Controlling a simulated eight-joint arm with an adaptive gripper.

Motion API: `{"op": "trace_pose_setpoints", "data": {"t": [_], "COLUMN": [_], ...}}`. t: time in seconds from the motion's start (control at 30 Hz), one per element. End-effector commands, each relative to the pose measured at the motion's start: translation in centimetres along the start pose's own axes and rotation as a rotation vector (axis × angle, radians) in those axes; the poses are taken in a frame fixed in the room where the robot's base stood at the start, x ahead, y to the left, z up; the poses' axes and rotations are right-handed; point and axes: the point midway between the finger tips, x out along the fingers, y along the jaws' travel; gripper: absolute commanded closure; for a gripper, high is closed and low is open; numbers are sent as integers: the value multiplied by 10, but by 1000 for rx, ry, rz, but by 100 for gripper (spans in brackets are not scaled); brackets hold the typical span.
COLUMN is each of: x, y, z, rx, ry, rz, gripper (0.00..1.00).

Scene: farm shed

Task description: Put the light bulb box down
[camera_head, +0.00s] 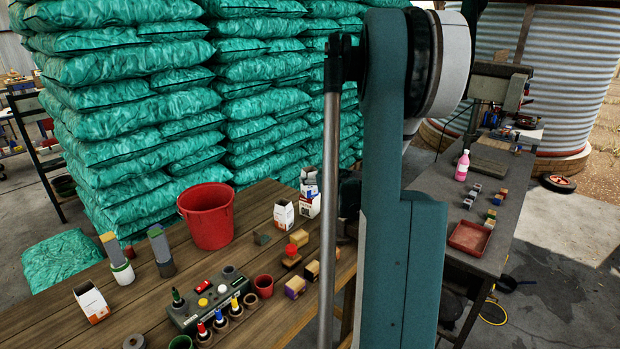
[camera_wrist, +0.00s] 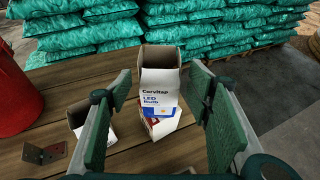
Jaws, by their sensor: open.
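The light bulb box (camera_wrist: 160,96), white with a brown upper part and "LED Bulb" lettering, stands upright between my fingers in the wrist view. My gripper (camera_wrist: 161,88) is open, with a visible gap on each side of the box. The box appears to rest on a second box (camera_wrist: 161,127) with red and blue print; their exact contact is hard to tell. In the head view the light bulb box (camera_head: 308,178) shows above the lower box (camera_head: 309,206), left of my arm. My gripper is mostly hidden behind my arm there.
Another white box (camera_head: 283,217) stands just left of the pair on the wooden table. A red bucket (camera_head: 207,222) stands further left. Stacked green sacks (camera_head: 262,110) rise behind.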

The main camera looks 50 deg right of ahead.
Motion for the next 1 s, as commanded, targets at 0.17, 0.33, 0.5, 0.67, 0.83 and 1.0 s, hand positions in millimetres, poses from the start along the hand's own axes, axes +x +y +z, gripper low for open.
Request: {"op": "trace_pose_setpoints", "data": {"t": [0.17,0.33,0.5,0.67,0.83,1.0], "x": [-17,-23,-25,-24,-24,-24], "y": [0,0,0,0,0,0], "z": [0,0,0,0,0,0], "rx": [0,0,0,0,0,0], "ry": [0,0,0,0,0,0], "rz": [0,0,0,0,0,0], "gripper": [50,50,50,50,50,50]}}
